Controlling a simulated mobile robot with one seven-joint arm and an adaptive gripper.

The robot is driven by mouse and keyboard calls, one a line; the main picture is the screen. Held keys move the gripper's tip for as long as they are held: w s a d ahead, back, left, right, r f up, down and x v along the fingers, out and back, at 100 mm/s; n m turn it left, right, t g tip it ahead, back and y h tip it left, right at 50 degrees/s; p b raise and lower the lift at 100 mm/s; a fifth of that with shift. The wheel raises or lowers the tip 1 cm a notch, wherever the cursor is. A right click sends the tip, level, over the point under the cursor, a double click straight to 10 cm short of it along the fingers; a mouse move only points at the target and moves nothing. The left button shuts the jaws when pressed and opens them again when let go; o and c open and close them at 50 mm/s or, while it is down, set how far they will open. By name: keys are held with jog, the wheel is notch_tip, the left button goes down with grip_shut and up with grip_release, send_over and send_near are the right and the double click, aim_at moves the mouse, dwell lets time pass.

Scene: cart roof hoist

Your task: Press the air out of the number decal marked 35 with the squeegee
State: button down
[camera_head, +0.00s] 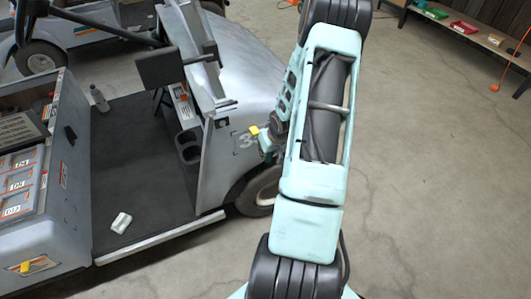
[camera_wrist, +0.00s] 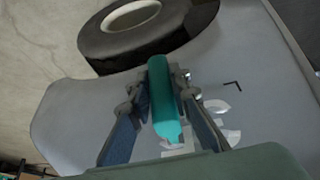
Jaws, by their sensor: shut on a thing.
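The number decal (camera_head: 244,141) is on the grey cart's side panel above the front wheel. My gripper (camera_wrist: 164,88) is shut on a teal, rounded piece (camera_wrist: 168,105), apparently the squeegee. It is in front of the panel beside the figures; I cannot tell whether it touches. In the head view my gripper (camera_head: 268,143) is close to the panel.
The cart's front wheel (camera_head: 260,190) is below the panel; its tyre (camera_wrist: 145,35) fills the wrist view's top. A white object (camera_head: 121,222) and a grey bottle (camera_head: 98,98) are on the cart's dark floor. A shelf with trays (camera_head: 465,27) is at upper right. Concrete at right is clear.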

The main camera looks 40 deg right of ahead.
jog(key=shift+d+r, duration=0.1)
jog(key=shift+d, duration=0.1)
jog(key=shift+w+a, duration=0.25)
jog(key=shift+a, duration=0.4)
jog(key=w+a+b, duration=0.1)
jog(key=a+b, duration=0.3)
jog(key=a, duration=0.3)
jog(key=shift+w+a, duration=0.15)
jog(key=shift+w, duration=0.15)
dwell(1.4)
jog(key=s+a, duration=0.1)
jog(key=s, duration=0.6)
jog(key=shift+a+b, duration=0.3)
jog(key=shift+b, duration=0.1)
dwell(0.3)
